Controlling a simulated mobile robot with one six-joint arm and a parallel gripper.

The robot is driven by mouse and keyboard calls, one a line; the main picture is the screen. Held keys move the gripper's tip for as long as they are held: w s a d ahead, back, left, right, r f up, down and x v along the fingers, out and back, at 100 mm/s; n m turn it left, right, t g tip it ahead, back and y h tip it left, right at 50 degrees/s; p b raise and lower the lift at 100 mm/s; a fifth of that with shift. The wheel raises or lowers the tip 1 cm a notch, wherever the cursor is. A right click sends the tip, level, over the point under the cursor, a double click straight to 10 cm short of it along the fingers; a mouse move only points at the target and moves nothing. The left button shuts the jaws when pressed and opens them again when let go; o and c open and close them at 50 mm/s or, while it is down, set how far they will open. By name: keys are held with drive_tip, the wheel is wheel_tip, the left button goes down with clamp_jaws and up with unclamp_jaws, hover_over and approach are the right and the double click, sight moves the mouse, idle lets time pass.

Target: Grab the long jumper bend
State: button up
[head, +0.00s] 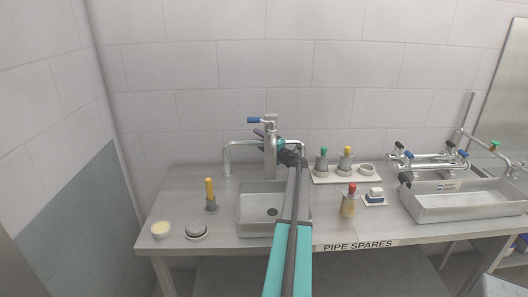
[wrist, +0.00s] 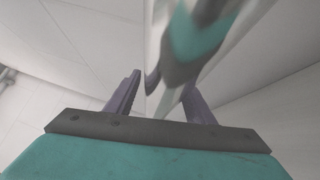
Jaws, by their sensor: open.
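An arched steel pipe (head: 228,155) stands at the back of the bench behind the sink; it looks like a jumper bend, but I cannot tell whether it is the long one. Its right part is hidden by a steel valve column and my arm. More steel pipes with blue fittings (head: 425,160) lie over the tray at the right. My gripper (head: 262,134) is near the top of the valve column, mostly hidden by my wrist. In the wrist view my gripper (wrist: 160,82) shows two open purple-grey fingers. A blurred grey and teal shape lies beyond them; no bend is clearly held.
The sink (head: 246,221) is in the bench middle. A yellow-topped fitting (head: 211,197), a cream bowl (head: 161,229) and a round metal part (head: 196,230) stand left. A red-capped bottle (head: 349,203) and a sponge (head: 376,194) stand right. A board (head: 329,179) carries fittings behind them.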

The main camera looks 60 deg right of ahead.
clamp_jaws()
idle(0.5)
drive_tip(key=shift+r, duration=0.25)
wheel_tip(320, 180, up, 28)
drive_tip(key=b, duration=0.5)
drive_tip(key=shift+f, duration=0.15)
idle(0.8)
